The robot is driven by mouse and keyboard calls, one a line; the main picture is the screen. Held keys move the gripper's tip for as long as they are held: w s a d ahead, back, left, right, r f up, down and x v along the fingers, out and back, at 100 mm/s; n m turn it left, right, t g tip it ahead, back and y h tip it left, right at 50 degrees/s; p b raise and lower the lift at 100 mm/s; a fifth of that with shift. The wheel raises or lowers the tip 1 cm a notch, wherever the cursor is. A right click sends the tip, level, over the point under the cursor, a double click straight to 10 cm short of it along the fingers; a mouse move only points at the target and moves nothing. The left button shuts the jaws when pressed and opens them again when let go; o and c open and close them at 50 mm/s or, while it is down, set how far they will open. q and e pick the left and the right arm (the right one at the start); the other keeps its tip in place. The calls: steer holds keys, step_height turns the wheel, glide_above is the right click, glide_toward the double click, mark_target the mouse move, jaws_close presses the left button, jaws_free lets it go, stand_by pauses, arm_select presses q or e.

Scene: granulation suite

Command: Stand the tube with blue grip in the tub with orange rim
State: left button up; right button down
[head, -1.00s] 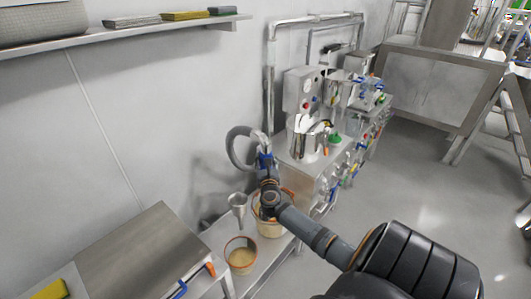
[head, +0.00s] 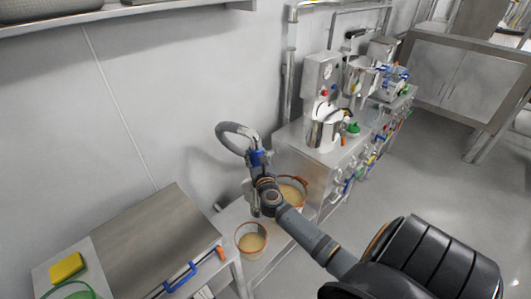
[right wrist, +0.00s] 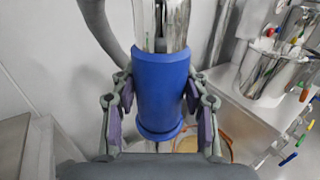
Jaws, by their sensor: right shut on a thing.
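The tube with blue grip is a curved grey hose (head: 235,140) with a metal end and a blue sleeve (head: 258,158). My right gripper (head: 259,162) is shut on the blue sleeve and holds the tube up in the air, near the wall. In the right wrist view the blue sleeve (right wrist: 161,92) sits upright between the finger pads. A tub with orange rim and two handles (head: 303,181) stands on the low bench behind my right arm, which partly hides it. A smaller orange-rimmed tub (head: 250,256) stands nearer. Both hold beige material. My left gripper is not in view.
A steel machine bench (head: 290,150) with a metal jug (head: 324,135) stands right of the tubs. The grey wall is close behind the hose.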

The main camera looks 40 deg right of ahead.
steer(key=shift+w+a+r+n+y, duration=0.1)
steer(key=shift+w+a+n+y, duration=0.1)
steer(key=shift+a, duration=0.4)
steer(key=shift+w+a+n+y, duration=0.1)
steer(key=shift+a+y, duration=0.1)
steer(key=shift+a, duration=0.4)
arm_select(q)
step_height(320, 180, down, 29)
steer(key=b, duration=2.9)
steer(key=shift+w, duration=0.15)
arm_select(e)
step_height(320, 180, down, 30)
steer(key=a+t+y, duration=0.1)
steer(key=a, duration=0.1)
steer(key=shift+w+a+r+n, duration=0.2)
steer(key=shift+a+n, duration=0.05)
steer(key=shift+n, duration=0.15)
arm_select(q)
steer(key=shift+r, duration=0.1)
arm_select(e)
steer(key=c, duration=0.6)
jaws_free()
steer(key=shift+f, duration=0.1)
